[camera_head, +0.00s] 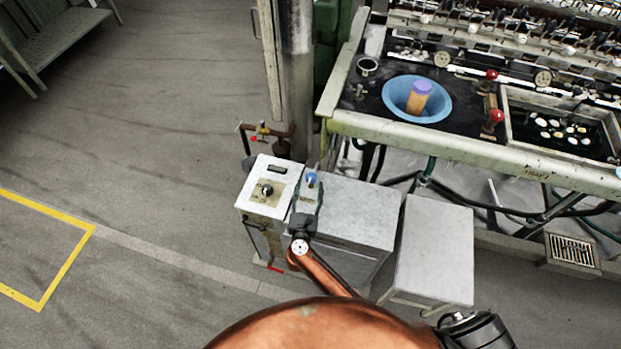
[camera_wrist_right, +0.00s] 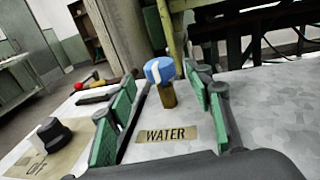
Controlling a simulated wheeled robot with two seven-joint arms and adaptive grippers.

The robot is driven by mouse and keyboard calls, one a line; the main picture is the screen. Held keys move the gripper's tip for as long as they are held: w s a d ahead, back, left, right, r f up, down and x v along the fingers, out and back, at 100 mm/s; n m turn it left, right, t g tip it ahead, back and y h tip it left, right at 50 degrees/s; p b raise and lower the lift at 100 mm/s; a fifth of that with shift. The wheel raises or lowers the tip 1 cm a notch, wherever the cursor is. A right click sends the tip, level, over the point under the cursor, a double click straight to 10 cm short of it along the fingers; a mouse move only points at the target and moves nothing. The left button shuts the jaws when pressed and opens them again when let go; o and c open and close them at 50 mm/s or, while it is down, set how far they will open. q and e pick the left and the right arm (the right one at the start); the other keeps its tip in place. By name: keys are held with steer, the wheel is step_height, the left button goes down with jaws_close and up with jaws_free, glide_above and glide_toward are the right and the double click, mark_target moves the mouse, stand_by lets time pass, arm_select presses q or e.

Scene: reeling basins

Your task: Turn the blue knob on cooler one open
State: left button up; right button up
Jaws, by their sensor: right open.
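The blue knob (camera_wrist_right: 160,70) has a white stripe and stands on a brass stem above a "WATER" label (camera_wrist_right: 166,134) on a grey speckled top. In the head view the blue knob (camera_head: 311,179) shows small at the far end of my right gripper (camera_head: 309,184). In the right wrist view my right gripper (camera_wrist_right: 162,88) is open, with one green finger on each side of the stem and gaps on both sides. The grey box (camera_head: 357,213) with a white control panel (camera_head: 262,200) appears to be the cooler. My left gripper is not in view.
A black dial (camera_head: 267,190) sits on the white panel, left of my gripper. A pipe with a red-handled valve (camera_head: 258,136) stands behind. A second grey box (camera_head: 436,250) is at right. The reeling bench (camera_head: 480,152) with a blue basin (camera_head: 416,98) is beyond. Floor at left is clear.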

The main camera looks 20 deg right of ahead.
mark_target(310, 183)
steer(key=shift+x, duration=2.35)
steer(key=shift+s, duration=0.1)
steer(key=c, duration=1.2)
